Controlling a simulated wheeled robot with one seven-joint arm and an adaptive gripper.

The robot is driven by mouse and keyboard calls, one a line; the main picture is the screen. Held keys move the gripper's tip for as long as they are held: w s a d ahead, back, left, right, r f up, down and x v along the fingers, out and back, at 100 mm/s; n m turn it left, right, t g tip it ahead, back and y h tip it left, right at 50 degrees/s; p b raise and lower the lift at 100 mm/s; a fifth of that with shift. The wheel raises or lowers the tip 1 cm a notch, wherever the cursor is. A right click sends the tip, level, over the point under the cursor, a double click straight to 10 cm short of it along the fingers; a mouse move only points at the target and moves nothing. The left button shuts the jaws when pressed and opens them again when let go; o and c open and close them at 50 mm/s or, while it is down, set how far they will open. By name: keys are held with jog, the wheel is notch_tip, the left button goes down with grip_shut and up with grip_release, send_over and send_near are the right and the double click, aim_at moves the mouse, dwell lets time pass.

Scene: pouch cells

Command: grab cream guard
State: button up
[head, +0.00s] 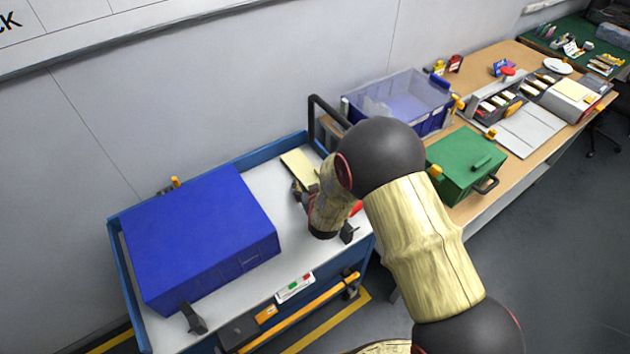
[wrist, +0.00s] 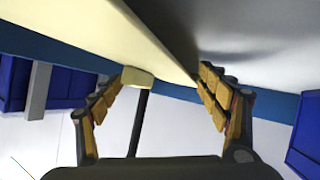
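The cream guard (head: 300,167) is a flat, pale panel at the back right of the cart top in the head view. In the wrist view the guard (wrist: 110,35) fills the upper left and runs diagonally beyond and between the fingertips. My gripper (head: 299,190) is beside the guard's near end in the head view, partly hidden by my wrist. In the wrist view my gripper (wrist: 160,85) has its two padded fingers wide apart. Whether a finger touches the guard I cannot tell.
A large blue box (head: 200,235) stands on the left of the cart top (head: 235,309). Blue edges and a black handle (head: 327,112) border the cart. A clear-lidded blue bin (head: 400,100) and a green case (head: 465,163) stand on the wooden bench at right.

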jog(key=c, duration=0.8)
jog(key=shift+r, duration=0.1)
